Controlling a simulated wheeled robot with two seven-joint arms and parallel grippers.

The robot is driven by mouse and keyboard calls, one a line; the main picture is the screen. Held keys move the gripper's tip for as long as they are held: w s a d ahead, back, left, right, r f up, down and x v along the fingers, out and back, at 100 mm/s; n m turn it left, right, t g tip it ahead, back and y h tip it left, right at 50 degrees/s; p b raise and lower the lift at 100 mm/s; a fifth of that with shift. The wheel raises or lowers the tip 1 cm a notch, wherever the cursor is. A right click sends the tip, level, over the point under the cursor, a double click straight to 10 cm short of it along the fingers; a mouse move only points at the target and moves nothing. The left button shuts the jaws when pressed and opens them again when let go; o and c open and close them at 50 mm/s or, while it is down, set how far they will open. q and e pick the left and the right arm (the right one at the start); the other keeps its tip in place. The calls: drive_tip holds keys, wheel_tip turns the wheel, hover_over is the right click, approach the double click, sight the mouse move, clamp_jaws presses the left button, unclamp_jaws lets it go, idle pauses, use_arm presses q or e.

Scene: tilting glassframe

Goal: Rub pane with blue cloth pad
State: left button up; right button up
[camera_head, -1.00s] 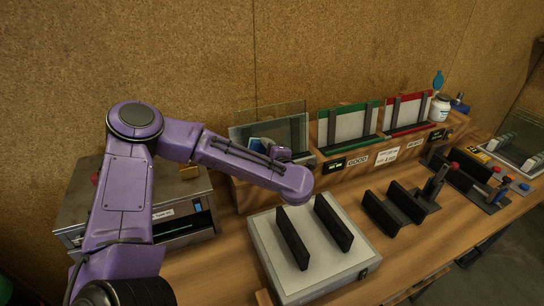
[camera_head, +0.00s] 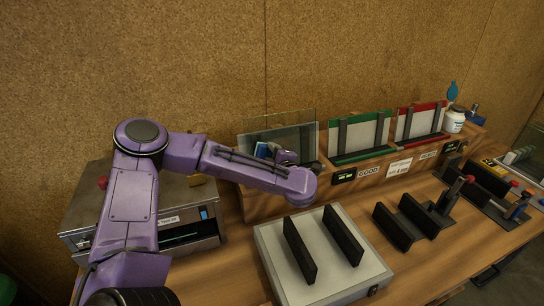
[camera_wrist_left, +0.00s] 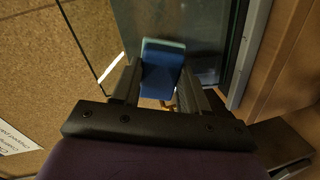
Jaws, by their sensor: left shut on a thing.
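The glass pane (camera_head: 293,133) stands upright in a dark-framed holder at the back of the bench, left of the green-framed stand. The blue cloth pad (camera_head: 264,151) shows just in front of the pane's left part. In the left wrist view the pad (camera_wrist_left: 160,68) sits between the fingers, close to the glass (camera_wrist_left: 205,40); I cannot tell whether it touches. My left gripper (camera_head: 272,152) is shut on the pad, partly hidden behind my own wrist. In the left wrist view the gripper (camera_wrist_left: 157,85) has one finger on each side of the pad. My right gripper is not in view.
A green-framed stand (camera_head: 337,156) and a red-framed stand (camera_head: 410,142) stand right of the pane. A white box with black slats (camera_head: 330,292) is in front. A metal box (camera_head: 190,242) is at left. A black rack (camera_head: 395,226) and white jar (camera_head: 454,121) are at right.

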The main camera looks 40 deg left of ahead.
use_arm(q)
drive_tip(key=shift+x, duration=0.9)
